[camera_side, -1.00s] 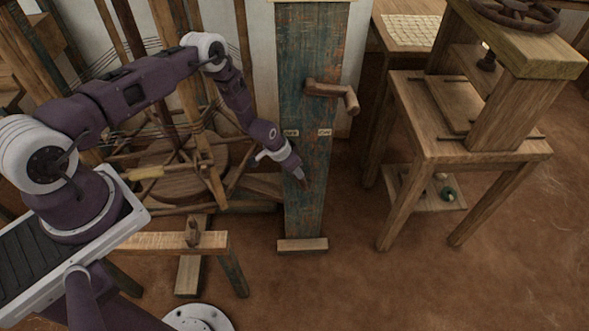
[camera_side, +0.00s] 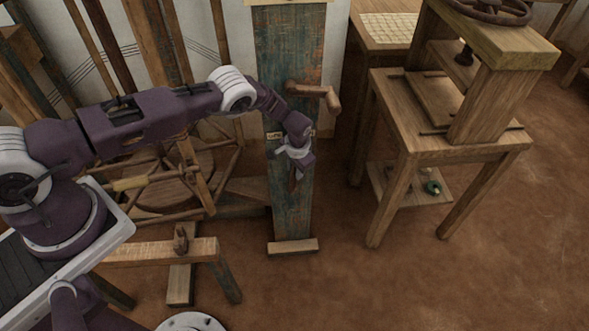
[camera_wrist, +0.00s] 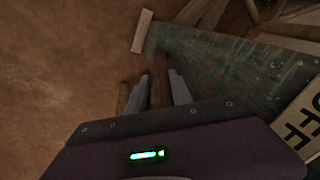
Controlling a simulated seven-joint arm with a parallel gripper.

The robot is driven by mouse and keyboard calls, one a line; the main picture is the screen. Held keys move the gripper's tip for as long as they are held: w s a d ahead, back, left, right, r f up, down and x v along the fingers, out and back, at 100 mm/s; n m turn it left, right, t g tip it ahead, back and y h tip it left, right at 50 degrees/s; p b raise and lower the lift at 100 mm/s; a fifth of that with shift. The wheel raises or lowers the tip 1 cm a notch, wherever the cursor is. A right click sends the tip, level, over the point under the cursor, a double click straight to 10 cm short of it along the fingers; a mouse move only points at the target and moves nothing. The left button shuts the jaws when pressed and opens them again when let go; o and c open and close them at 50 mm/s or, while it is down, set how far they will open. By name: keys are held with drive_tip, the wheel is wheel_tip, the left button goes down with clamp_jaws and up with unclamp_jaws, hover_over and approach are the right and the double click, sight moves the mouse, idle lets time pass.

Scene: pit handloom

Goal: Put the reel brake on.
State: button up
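The blue-green wooden post (camera_side: 290,215) stands upright near the middle of the side view and also shows in the wrist view (camera_wrist: 215,60). It carries small pale label plates; one in the wrist view (camera_wrist: 303,122) reads OFF. A dark brown wooden lever (camera_wrist: 160,82), which I take for the reel brake's handle, lies between my fingers in the wrist view. In the side view its lower part (camera_side: 295,182) shows against the post below my gripper. My gripper (camera_wrist: 158,90) has one grey finger on each side of the lever, very close to it; whether they press on it I cannot tell.
A wooden crank handle (camera_side: 316,93) sticks out of the post above my gripper. A wooden press stand (camera_side: 440,150) is to the right and a spoked reel frame (camera_side: 180,180) to the left. The brown floor (camera_side: 400,285) in front is clear.

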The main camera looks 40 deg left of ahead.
drive_tip(key=o, duration=0.4)
drive_tip(key=shift+o, duration=0.2)
drive_tip(key=shift+r, duration=0.1)
drive_tip(key=v, duration=0.7)
drive_tip(key=shift+c, duration=0.2)
